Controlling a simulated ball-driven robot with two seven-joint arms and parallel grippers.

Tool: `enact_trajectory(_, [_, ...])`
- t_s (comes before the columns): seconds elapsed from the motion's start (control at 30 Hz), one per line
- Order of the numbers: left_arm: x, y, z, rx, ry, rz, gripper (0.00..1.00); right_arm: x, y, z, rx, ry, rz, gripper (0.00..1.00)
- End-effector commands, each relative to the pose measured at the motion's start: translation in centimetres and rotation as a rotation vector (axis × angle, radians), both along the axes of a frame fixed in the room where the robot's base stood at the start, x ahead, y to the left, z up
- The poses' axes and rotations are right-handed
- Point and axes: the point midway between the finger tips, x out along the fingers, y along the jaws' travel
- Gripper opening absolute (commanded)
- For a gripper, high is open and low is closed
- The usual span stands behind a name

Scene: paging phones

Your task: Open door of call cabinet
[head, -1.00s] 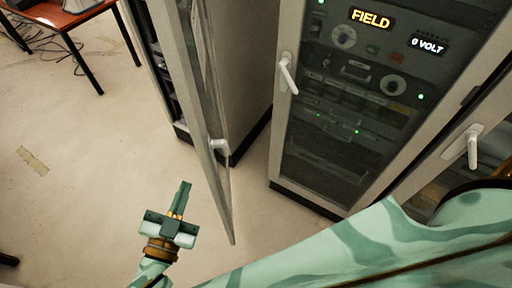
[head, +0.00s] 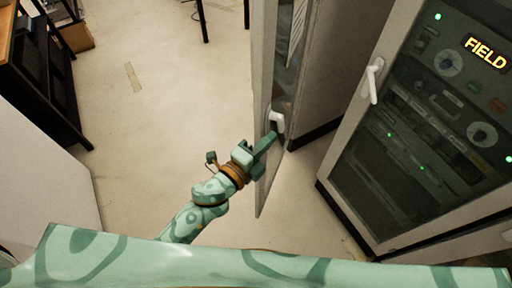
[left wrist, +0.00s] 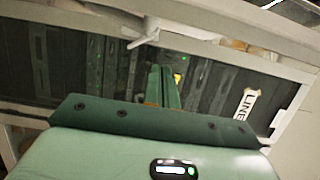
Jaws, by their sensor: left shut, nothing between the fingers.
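The cabinet door (head: 262,110) in the middle of the head view is a pale frame with a dark pane, swung out from its cabinet (head: 325,70). My right gripper is out of view.
A second cabinet (head: 420,150) with a "FIELD" sign and a white handle (head: 372,80) stands closed at right. A dark rack or desk (head: 40,85) stands at left, with a white panel (head: 40,180) below it. The floor (head: 165,100) between is clear.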

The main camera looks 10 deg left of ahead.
Motion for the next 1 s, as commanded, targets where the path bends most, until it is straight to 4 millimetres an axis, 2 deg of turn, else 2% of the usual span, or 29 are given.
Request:
enact_trajectory(0.17, [3.1, -2.2, 0.1, -0.003, 0.000, 0.000, 0.00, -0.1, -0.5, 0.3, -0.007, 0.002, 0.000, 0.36])
enact_trajectory(0.3, [3.7, -0.1, 0.1, 0.002, 0.002, 0.000, 0.00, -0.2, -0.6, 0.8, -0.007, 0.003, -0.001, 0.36])
enact_trajectory(0.43, [4.0, 1.1, 0.0, 0.000, 0.003, 0.000, 0.00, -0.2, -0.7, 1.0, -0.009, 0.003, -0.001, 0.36])
enact_trajectory(0.9, [4.2, 1.8, -0.1, -0.001, 0.002, -0.002, 0.00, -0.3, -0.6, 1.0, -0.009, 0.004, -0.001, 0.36])
enact_trajectory(1.0, [4.6, 2.8, -0.2, 0.002, -0.001, -0.020, 0.00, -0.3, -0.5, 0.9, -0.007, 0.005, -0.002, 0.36])
